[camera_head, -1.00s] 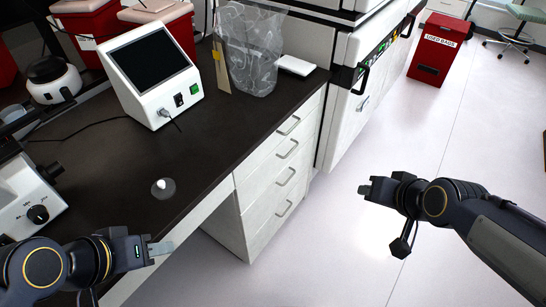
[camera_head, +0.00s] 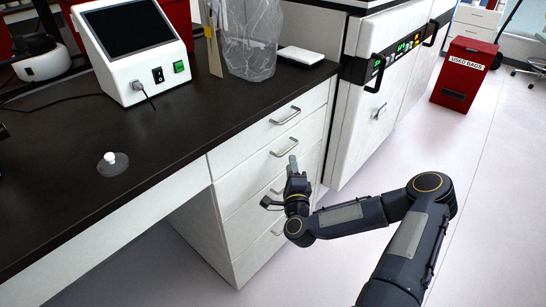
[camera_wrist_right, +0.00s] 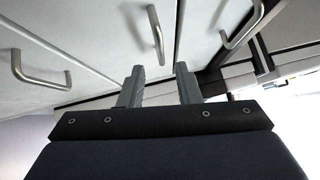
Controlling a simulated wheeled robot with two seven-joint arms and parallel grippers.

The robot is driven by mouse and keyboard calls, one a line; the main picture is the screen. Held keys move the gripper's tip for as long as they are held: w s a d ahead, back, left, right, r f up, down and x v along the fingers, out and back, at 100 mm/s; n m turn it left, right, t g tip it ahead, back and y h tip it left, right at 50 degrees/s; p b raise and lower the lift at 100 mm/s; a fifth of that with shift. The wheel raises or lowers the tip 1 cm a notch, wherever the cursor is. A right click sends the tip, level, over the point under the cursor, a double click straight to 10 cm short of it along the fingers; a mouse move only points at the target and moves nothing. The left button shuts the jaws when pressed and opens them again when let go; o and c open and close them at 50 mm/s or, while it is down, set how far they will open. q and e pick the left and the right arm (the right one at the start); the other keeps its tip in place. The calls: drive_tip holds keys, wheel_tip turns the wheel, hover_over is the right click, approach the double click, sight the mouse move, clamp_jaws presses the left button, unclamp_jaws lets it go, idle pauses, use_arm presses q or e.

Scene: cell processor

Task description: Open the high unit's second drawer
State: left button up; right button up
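The high unit is the white drawer stack (camera_head: 262,205) under the dark counter, and its drawers look shut. The second drawer's curved metal handle (camera_head: 285,147) is just beyond my right gripper (camera_head: 292,160). In the right wrist view, the two grey fingers (camera_wrist_right: 160,85) are apart with nothing between them. A handle (camera_wrist_right: 156,35), apparently the second drawer's, lies ahead of the gap, not touching. The first drawer's handle (camera_head: 286,115) is above. My forearm and gripper partly cover the lower drawers. My left gripper is not in view.
The dark counter (camera_head: 60,220) overhangs the drawers and carries a white screen device (camera_head: 135,70), a clear bag bin (camera_head: 250,40) and a small round stand (camera_head: 112,165). A white machine (camera_head: 365,125) adjoins the drawers at right. The floor (camera_head: 480,220) is clear; a red bin (camera_head: 465,75) stands farther back.

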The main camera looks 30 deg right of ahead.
sight(290, 148)
drive_tip(key=x, duration=0.7)
drive_tip(key=shift+w+d+r, duration=0.1)
drive_tip(key=shift+w+d, duration=0.1)
drive_tip(key=shift+w, duration=0.1)
clamp_jaws()
